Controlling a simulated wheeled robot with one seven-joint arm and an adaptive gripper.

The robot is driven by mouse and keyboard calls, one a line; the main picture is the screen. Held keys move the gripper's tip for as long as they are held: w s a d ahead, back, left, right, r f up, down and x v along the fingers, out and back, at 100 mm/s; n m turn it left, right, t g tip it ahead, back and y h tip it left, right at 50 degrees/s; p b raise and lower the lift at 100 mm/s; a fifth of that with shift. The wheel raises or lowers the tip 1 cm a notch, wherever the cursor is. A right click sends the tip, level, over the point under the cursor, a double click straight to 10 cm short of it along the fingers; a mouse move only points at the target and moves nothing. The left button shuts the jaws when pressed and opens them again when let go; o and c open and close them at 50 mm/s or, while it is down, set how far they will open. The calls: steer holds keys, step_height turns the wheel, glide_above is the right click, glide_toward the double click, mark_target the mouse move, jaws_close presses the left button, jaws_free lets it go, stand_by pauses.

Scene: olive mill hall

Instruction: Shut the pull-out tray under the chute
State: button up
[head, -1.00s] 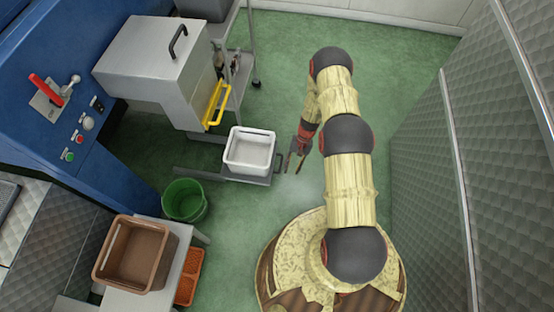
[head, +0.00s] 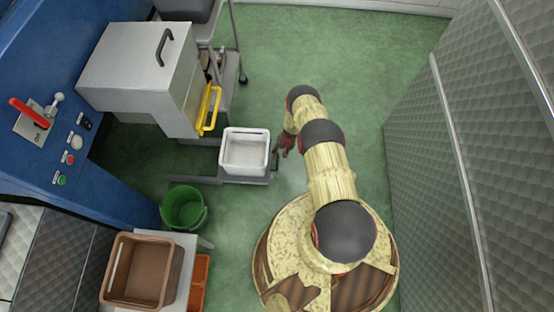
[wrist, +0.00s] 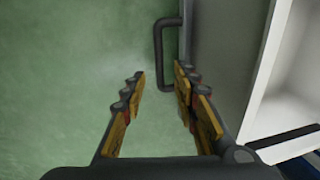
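The pull-out tray (head: 248,181) is a low grey platform, drawn out from under the steel chute housing (head: 140,62). A white bin (head: 245,152) stands on it. In the wrist view the tray's grey front panel (wrist: 222,60) has a dark bar handle (wrist: 160,50), and the white bin (wrist: 285,75) shows behind. My gripper (wrist: 160,75) is open and empty. Its fingertips are near the handle, which appears ahead between and beyond them; I cannot tell whether they touch. In the head view my gripper (head: 280,150) is just right of the tray, partly hidden by my arm.
A yellow handle (head: 209,108) is on the housing. A green bucket (head: 184,208) stands on the floor left of the tray. A brown crate (head: 140,270) sits on a stand at lower left. A quilted metal wall (head: 430,180) rises at right. Green floor (head: 330,50) is clear beyond my arm.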

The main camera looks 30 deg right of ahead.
mark_target(277, 160)
steer(key=f+b, duration=0.1)
steer(key=f, duration=0.1)
steer(key=f+b, duration=0.1)
steer(key=f, duration=0.1)
steer(key=a+f+b, duration=0.1)
steer(key=f, duration=0.1)
steer(key=shift+w+f, duration=0.25)
steer(key=shift+f, duration=0.1)
steer(key=shift+c, duration=0.8)
jaws_close()
steer(key=shift+a, duration=0.1)
